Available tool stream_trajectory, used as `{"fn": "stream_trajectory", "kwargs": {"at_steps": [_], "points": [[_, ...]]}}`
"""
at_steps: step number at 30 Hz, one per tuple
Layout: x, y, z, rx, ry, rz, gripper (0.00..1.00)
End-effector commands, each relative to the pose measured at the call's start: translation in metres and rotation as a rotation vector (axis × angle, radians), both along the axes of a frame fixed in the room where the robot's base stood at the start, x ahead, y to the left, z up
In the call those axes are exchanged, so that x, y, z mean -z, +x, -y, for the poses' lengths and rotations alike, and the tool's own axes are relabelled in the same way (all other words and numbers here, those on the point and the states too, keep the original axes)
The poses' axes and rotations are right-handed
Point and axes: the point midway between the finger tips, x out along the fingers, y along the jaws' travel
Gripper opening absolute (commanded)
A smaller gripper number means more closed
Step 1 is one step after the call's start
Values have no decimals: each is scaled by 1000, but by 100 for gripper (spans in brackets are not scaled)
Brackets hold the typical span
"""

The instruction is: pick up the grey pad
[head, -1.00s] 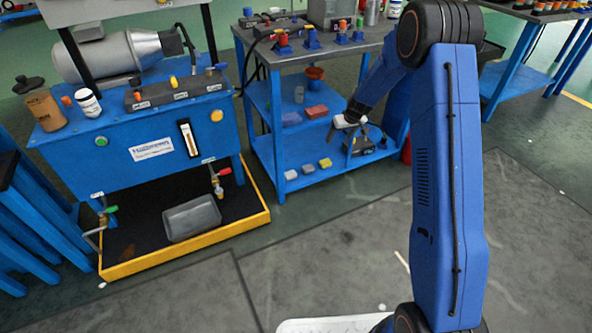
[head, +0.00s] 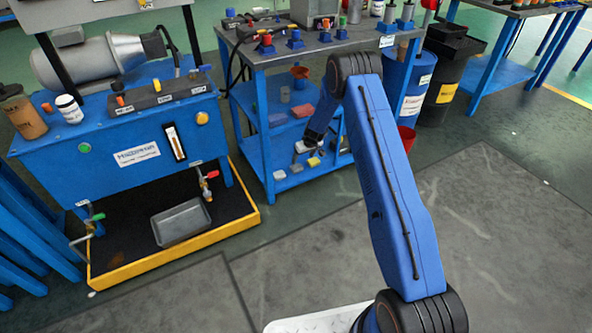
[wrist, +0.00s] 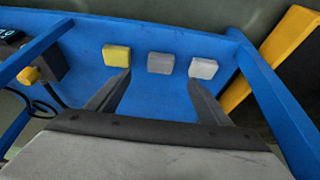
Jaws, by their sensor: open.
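The grey pad (wrist: 161,63) lies on the blue lower shelf, in the middle of a row of three pads in the wrist view. A yellow pad (wrist: 116,55) is to its left and a paler, whitish pad (wrist: 203,68) to its right. My gripper (wrist: 159,80) is open and empty. Its fingertips show either side of the grey pad's near edge, with the pad beyond them; the remaining distance is hard to judge. In the head view my gripper (head: 304,148) is above the pads at the lower shelf; the grey pad (head: 296,169) is small there.
The blue shelf (wrist: 150,100) has raised blue rails and posts at both sides. The bench top (head: 330,42) and a middle shelf are above the lower shelf. A dark item with a yellow knob (wrist: 30,75) stands at the wrist view's left.

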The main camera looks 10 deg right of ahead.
Motion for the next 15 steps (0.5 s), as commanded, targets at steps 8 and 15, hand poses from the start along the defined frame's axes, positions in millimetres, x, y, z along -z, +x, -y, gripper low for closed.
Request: {"fn": "stream_trajectory", "kwargs": {"at_steps": [8,15], "points": [[42,15,-6,-1,0,-2,73],[62,24,-8,-1,0,-1,73]]}}
